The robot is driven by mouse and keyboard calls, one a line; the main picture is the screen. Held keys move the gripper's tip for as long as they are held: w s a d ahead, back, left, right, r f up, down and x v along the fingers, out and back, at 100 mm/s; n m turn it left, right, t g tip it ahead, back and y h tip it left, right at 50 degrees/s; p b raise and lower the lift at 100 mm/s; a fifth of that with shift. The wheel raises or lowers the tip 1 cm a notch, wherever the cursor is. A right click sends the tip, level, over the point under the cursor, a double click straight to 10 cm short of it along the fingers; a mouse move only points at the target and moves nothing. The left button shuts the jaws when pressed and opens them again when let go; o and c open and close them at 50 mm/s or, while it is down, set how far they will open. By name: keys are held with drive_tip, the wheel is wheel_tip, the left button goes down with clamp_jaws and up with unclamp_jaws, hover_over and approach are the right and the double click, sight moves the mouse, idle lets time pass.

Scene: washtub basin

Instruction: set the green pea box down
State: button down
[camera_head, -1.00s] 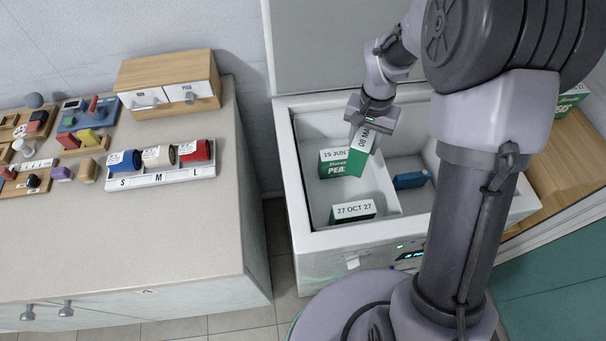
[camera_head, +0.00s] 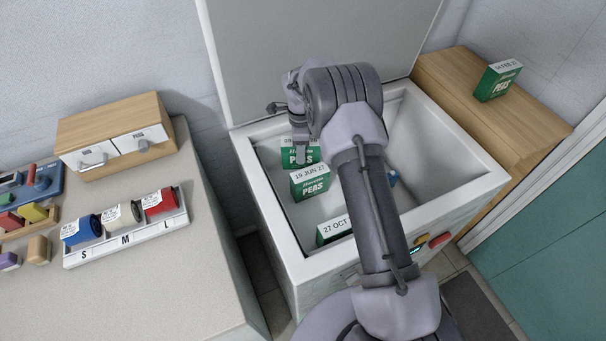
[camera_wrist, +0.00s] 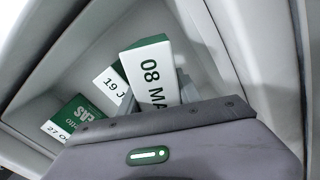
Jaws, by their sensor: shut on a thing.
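My gripper (camera_head: 300,150) reaches down into the white open tub, partly hidden behind my own arm in the head view. It is shut on a green pea box (camera_wrist: 150,78), whose white top reads "08 MA" in the wrist view. In the head view this box (camera_head: 288,158) shows behind the green box marked "19 JUN 27" (camera_head: 310,186), low in the tub's left compartment. A third pea box marked "27 OCT" (camera_head: 332,230) stands nearer the front. Whether the held box touches the floor is hidden.
The tub (camera_head: 262,205) has an upright open lid (camera_head: 310,50). Another pea box (camera_head: 497,81) stands on the wooden counter (camera_head: 450,75). A counter with rolls in a tray (camera_head: 125,240) is at left.

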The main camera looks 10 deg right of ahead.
wheel_tip(320, 180, down, 7)
drive_tip(key=shift+r+b, duration=0.15)
drive_tip(key=shift+b, duration=0.9)
drive_tip(key=shift+f, duration=0.25)
drive_tip(key=c, duration=1.1)
unclamp_jaws()
drive_tip(key=shift+r, duration=0.1)
